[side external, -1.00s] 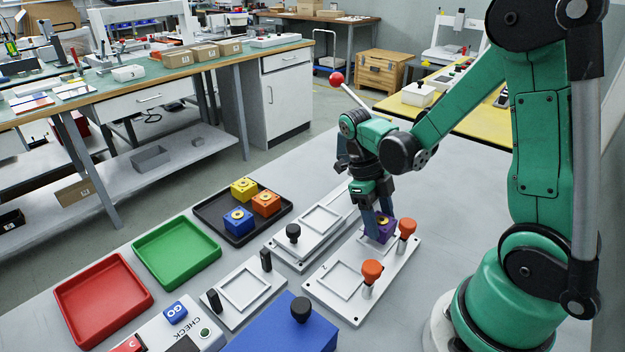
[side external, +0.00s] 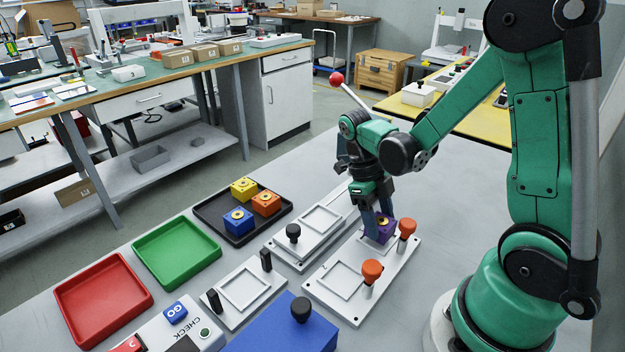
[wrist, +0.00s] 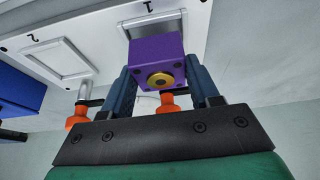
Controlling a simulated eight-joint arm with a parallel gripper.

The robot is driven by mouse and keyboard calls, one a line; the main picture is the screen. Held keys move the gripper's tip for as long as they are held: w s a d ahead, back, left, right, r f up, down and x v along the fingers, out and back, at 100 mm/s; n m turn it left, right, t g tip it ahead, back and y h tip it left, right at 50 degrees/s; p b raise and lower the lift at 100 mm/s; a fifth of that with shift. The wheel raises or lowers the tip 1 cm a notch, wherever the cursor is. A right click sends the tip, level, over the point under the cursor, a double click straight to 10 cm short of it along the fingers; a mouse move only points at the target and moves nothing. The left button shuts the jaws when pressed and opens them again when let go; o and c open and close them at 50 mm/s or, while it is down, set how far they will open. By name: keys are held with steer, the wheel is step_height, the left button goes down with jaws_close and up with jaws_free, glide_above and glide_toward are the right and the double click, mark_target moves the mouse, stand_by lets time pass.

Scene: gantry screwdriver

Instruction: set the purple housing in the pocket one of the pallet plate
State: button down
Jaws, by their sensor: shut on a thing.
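The purple housing (side external: 381,232) is a small block with a brass ring on one face. My gripper (side external: 379,226) is shut on it, one finger on each side. The wrist view shows the housing (wrist: 157,62) between the two fingers (wrist: 158,88), over part of the frame of pocket one (wrist: 190,28), marked "1". The white pallet plate (side external: 350,311) lies on the table under my gripper. Its other pocket, marked "2" (wrist: 58,58), is empty. I cannot tell whether the housing touches the pocket floor.
Two orange-topped clamps (side external: 371,272) stand on the plate's right side, one close to the housing. A white fixture with a black knob (side external: 293,232) lies to the left. A black tray (side external: 215,226) holds yellow, orange and blue blocks. Green (side external: 176,277) and red (side external: 75,289) trays are farther left.

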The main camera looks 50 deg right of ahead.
mark_target(379, 218)
steer(key=shift+f, duration=0.6)
stand_by(0.7)
jaws_free()
stand_by(0.5)
steer(key=shift+r, duration=4.05)
